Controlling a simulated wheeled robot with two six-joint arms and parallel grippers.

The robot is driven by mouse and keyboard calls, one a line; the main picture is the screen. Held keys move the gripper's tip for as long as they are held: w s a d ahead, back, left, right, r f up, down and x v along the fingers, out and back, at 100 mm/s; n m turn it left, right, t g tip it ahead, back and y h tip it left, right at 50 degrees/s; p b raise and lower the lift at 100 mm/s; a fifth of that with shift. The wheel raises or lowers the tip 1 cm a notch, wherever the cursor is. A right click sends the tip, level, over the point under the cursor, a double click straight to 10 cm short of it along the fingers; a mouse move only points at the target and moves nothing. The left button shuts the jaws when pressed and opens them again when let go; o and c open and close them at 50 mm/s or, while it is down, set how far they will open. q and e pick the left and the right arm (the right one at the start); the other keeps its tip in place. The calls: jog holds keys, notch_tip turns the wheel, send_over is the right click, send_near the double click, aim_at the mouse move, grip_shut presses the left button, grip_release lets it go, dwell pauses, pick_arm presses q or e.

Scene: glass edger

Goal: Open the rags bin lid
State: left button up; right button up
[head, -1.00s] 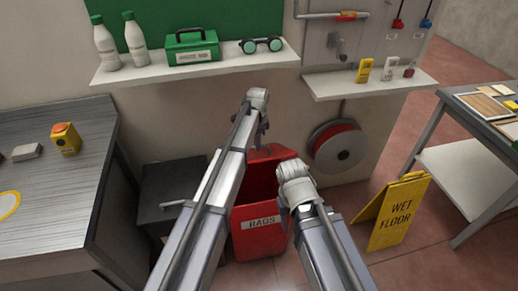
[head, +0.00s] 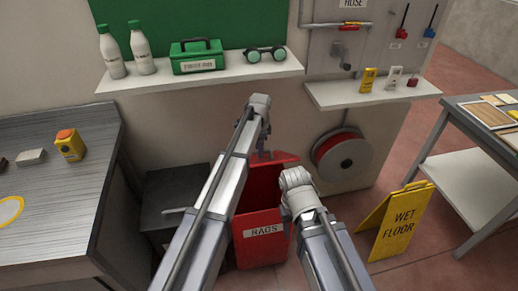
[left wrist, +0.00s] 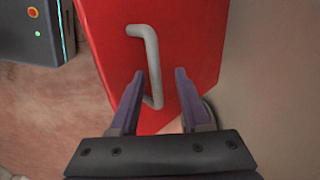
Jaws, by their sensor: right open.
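The red rags bin (head: 262,238) stands on the floor, with a RAGS label on its front. Its red lid (head: 280,160) shows at the bin's back edge behind my arms and looks raised, with the dark red inside visible below it. In the left wrist view the red lid face (left wrist: 190,35) fills the middle and carries a grey bar handle (left wrist: 150,50). My left gripper (head: 264,150) is open, and its fingertips (left wrist: 159,74) lie either side of the handle's lower part, with gaps visible. My right gripper (head: 287,212) is in front of the bin; its fingers are mostly hidden.
A dark cabinet (head: 170,212) stands close left of the bin. A hose reel (head: 345,157) hangs on the wall behind, right. A yellow wet floor sign (head: 398,222) stands to the right. A shelf (head: 200,76) runs above my left gripper.

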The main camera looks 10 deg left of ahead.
pick_arm(q)
jog(key=r+p, duration=0.8)
jog(key=shift+s+d, duration=0.15)
jog(key=shift+s, duration=0.15)
jog(key=shift+f, duration=0.15)
